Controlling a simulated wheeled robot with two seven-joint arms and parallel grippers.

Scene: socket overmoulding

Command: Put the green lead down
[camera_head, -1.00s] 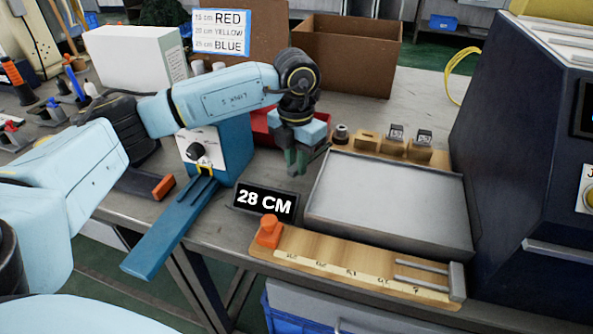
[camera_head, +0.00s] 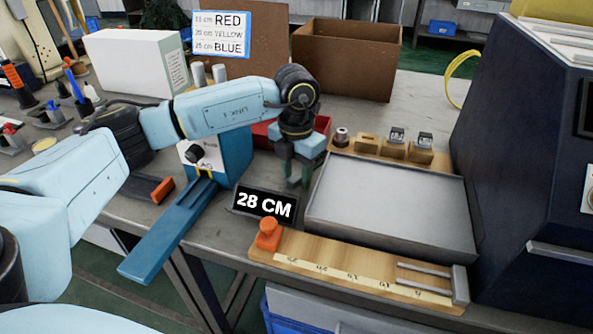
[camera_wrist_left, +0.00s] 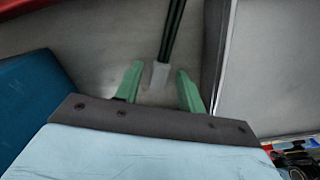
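The green lead (camera_wrist_left: 174,35) shows in the left wrist view as dark green strands ending in a pale grey plug (camera_wrist_left: 160,75). The plug end sits between my left gripper's two light green fingers (camera_wrist_left: 159,87), with a gap on each side. The left gripper is open, and in the head view it (camera_head: 298,180) points down at the bench beside the grey tray's left edge. I cannot tell whether the lead lies flat on the bench. The lead is not clear in the head view. My right gripper is not in view.
The grey tray (camera_head: 391,205) is empty. A blue device (camera_head: 224,150) stands left of the gripper, a red bin (camera_head: 262,137) behind it. The 28 CM display (camera_head: 264,202) and wooden ruler board (camera_head: 360,267) are in front. A dark machine (camera_head: 520,150) stands at right.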

